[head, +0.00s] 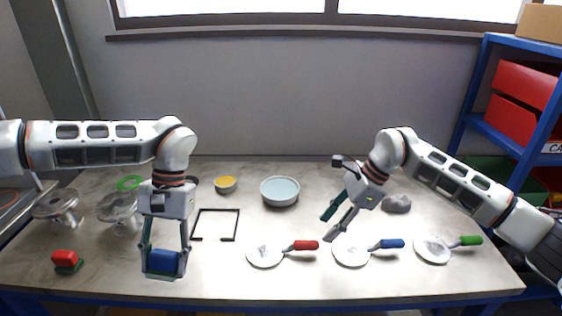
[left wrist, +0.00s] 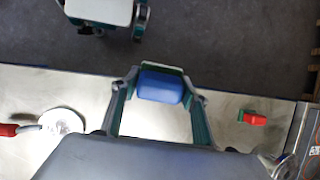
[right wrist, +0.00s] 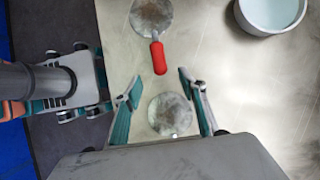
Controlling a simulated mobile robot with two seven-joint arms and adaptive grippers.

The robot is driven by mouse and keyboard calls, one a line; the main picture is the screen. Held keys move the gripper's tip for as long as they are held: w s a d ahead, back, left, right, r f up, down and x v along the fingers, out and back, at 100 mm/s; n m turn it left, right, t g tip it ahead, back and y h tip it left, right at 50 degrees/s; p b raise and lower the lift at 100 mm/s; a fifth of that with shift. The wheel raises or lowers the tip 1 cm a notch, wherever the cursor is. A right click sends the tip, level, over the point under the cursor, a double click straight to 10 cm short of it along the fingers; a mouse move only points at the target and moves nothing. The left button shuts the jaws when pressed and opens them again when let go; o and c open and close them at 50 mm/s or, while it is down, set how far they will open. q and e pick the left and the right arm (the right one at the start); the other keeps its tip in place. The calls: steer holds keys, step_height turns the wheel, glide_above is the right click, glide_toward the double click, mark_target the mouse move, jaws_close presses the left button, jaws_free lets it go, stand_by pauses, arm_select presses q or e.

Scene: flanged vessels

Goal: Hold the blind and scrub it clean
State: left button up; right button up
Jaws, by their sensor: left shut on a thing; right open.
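My left gripper (head: 165,272) is shut on a blue block (head: 162,262), seemingly a scrubber, held above the table's front edge. The block also shows between the fingers in the left wrist view (left wrist: 165,88). Three pale round blinds with grey smudges lie flat: one with a red handle (head: 265,255), one with a blue handle (head: 350,252), one with a green handle (head: 432,250). My right gripper (head: 328,229) is open and empty, above and slightly behind the blue-handled blind. In the right wrist view that blind (right wrist: 170,114) shows between the fingers, its handle hidden.
A red block on a green base (head: 66,260) stands front left. Flanged vessels (head: 57,207) and a green ring (head: 129,183) are behind it. A black frame (head: 215,210), an orange-filled bowl (head: 226,185), a pale blue basin (head: 280,191) and a grey lump (head: 397,204) lie further back.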

mark_target(315, 242)
arm_select(q)
step_height(315, 242, down, 4)
steer(key=b, duration=0.3)
arm_select(e)
steer(key=x, duration=0.7)
steer(key=shift+s+f, duration=0.1)
steer(key=shift+f, duration=0.05)
arm_select(q)
steer(key=shift+f+b, duration=0.65)
steer(key=shift+b, duration=0.1)
arm_select(e)
steer(key=shift+x, duration=1)
steer(key=c, duration=1.1)
